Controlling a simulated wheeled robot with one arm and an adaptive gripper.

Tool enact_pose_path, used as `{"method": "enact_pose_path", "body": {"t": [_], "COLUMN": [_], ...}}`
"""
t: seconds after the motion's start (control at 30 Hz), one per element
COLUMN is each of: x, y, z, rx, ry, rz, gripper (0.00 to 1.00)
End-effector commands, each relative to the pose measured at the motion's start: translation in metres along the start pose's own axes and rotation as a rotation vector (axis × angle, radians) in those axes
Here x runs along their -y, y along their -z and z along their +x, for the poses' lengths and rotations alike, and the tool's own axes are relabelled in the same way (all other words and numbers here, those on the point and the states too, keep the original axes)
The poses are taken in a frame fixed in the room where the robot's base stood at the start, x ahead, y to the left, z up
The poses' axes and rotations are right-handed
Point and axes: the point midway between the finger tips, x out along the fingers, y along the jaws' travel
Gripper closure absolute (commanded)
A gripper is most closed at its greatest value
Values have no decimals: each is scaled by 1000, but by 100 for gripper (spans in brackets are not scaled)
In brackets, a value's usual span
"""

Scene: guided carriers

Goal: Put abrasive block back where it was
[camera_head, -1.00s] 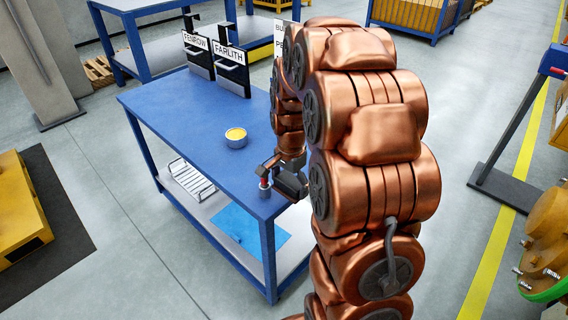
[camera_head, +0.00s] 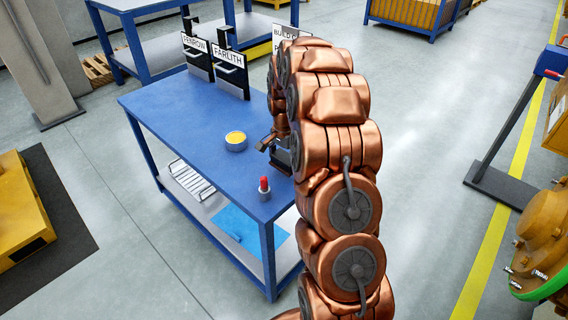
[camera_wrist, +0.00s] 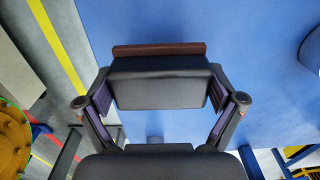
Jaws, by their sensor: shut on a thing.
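The abrasive block (camera_wrist: 160,85), dark grey with a brown strip along one long side, is between the two fingers of my gripper (camera_wrist: 162,98) in the wrist view. The fingers press on its short ends. In the head view my gripper (camera_head: 276,148) is over the right part of the blue workbench (camera_head: 185,115), mostly hidden by my copper arm. The block is hard to make out there. How high it is above the bench, I cannot tell.
A round tin with yellow contents (camera_head: 236,141) stands left of my gripper. A small grey holder with a red top (camera_head: 264,188) stands near the bench's front corner. Dark label stands, FENROW (camera_head: 198,60) and FARLITH (camera_head: 231,75), are at the back; another sign is partly hidden.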

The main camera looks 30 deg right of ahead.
Motion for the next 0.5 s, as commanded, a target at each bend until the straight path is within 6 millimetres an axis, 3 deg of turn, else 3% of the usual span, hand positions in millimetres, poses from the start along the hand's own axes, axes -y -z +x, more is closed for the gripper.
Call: {"method": "enact_pose_path", "body": {"t": [0.3,0.5], "x": [8,8], "y": [8,7], "z": [4,24], "rx": [2,3], "ry": [-4,-5], "rz": [-1,-1], "gripper": [40,40]}}
